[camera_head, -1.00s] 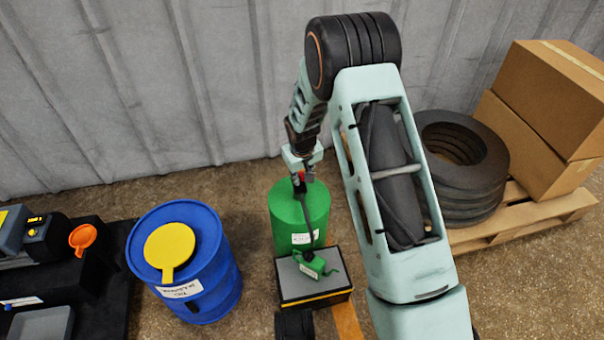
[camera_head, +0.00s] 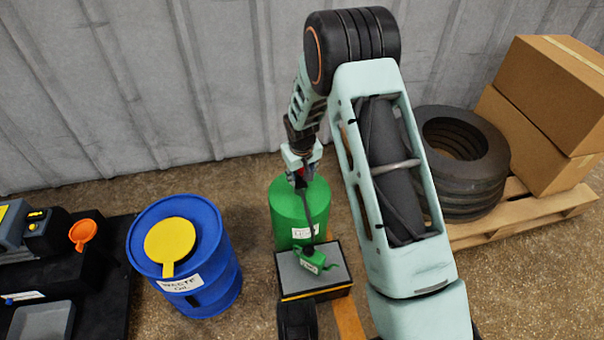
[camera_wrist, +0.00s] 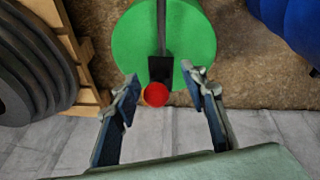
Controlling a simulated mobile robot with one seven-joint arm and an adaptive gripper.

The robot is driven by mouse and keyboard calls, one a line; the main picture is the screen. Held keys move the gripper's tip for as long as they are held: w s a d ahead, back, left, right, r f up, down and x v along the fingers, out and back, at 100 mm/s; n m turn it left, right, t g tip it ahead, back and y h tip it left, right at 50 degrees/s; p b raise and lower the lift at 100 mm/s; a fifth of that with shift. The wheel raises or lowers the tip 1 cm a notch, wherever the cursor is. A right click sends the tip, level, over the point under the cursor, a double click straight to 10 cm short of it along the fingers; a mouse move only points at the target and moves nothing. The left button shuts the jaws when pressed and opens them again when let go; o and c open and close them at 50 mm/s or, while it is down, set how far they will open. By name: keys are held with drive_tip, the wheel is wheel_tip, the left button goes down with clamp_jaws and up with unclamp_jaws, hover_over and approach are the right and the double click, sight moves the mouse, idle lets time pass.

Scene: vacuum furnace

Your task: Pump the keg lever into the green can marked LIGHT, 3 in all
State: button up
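The green keg (camera_head: 287,218) stands upright near the wall, with a white label on its front. Its dark lever (camera_head: 309,222) slants over the keg's top toward the front; in the wrist view the lever (camera_wrist: 161,35) ends in a black block and a red knob (camera_wrist: 155,94). My gripper (camera_wrist: 162,84) is open, with one finger on each side of the red knob and gaps visible. A small green can (camera_head: 314,262) with a pale label, too small to read, sits on a grey-topped box (camera_head: 295,286) in front of the keg.
A blue drum (camera_head: 219,272) labelled WASTE OIL, with a yellow lid, stands left. A black bench (camera_head: 105,280) with an orange funnel (camera_head: 83,232) is farther left. Stacked tyres (camera_head: 458,195) and cardboard boxes (camera_head: 550,100) rest on a pallet (camera_head: 530,218) at right.

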drive_tip(key=shift+r, duration=0.6)
drive_tip(key=v, duration=1)
drive_tip(key=shift+s+r, duration=0.3)
drive_tip(key=shift+r, duration=0.05)
